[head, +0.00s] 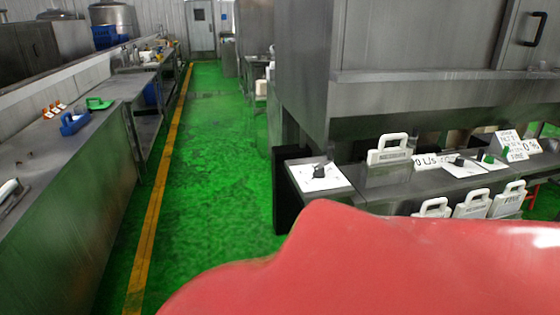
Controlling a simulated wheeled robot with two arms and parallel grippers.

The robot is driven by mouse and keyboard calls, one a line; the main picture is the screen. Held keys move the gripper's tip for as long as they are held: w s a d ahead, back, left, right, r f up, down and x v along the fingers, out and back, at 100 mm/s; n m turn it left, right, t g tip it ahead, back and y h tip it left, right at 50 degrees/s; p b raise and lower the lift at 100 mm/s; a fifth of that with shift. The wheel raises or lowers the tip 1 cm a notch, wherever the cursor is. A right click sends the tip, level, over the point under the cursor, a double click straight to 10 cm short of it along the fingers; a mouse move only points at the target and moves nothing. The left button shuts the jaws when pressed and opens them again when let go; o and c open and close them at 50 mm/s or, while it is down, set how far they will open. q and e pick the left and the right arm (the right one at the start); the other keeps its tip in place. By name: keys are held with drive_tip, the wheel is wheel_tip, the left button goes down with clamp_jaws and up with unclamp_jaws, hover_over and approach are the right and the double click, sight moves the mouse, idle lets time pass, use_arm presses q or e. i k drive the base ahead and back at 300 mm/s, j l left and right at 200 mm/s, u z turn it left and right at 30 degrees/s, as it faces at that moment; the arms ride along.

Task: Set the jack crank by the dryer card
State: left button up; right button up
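On the dark metal bench at the right, a black knob (319,171) sits on a white plate (322,182) at the left end. A second black knob (459,161) and a green knob (487,157) stand on white plates further right. A card reading "0 L/s" (427,162) and one reading "0 %" (531,146) stand beside them. A white sign with small print (509,140) stands near the green knob; its text is too small to read. I cannot tell which knob is the jack crank or which card is the dryer's. Neither gripper is in view.
White-handled blocks (388,150) stand on and before the bench. A steel machine (400,50) rises over it. A long counter (60,160) with blue (74,123) and green (98,103) handled items runs along the left. The green floor (215,150) between is clear. A red surface fills the foreground.

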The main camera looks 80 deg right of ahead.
sight(320, 170)
drive_tip(key=z, duration=3)
